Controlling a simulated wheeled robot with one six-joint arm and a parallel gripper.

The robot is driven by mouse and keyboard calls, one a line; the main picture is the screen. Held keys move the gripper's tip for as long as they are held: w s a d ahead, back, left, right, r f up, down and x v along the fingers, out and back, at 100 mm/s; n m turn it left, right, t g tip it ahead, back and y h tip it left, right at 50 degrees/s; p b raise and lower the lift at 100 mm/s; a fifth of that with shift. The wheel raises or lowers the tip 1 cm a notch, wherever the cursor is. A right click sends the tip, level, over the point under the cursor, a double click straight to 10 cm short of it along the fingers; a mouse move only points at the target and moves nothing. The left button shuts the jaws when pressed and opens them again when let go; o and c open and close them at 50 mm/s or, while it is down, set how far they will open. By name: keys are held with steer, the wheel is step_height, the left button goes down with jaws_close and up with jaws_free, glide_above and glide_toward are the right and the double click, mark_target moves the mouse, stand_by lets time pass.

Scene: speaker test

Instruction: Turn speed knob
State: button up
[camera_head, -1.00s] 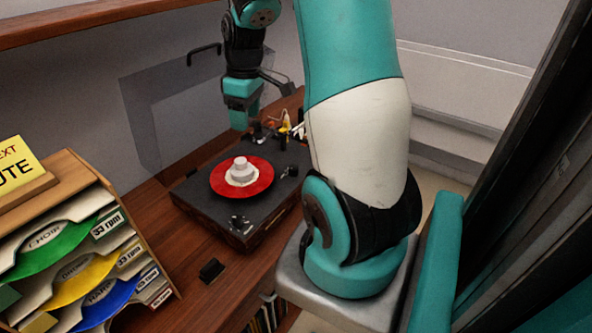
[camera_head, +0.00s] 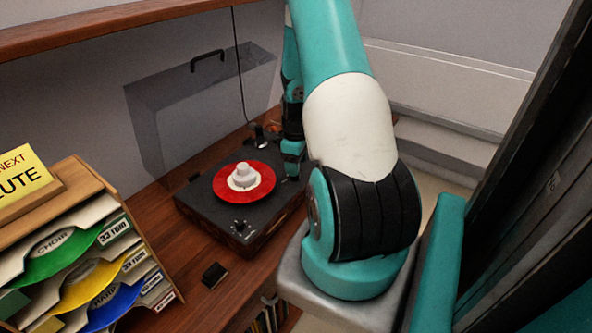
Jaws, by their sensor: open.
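A dark record player (camera_head: 200,208) with a wooden front stands on the desk, a red record (camera_head: 262,188) with a white centre piece (camera_head: 243,176) on it. A small dark knob (camera_head: 239,225) with pale marks around it sits at its front corner. Its label is too small to read. My gripper (camera_head: 290,174) is open and points down over the right side of the player, right of the record. It hides much of that side, where another control was seen earlier. I cannot tell whether the fingers touch anything or which control sets the speed.
A grey see-through lid (camera_head: 200,110) with a black handle stands behind the player. A rack of coloured record sleeves (camera_head: 75,265) is at the left. A small black block (camera_head: 214,275) lies on the desk (camera_head: 180,290) in front.

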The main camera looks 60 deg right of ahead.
steer(key=shift+f, duration=2)
steer(key=c, duration=0.9)
steer(key=shift+c, duration=0.2)
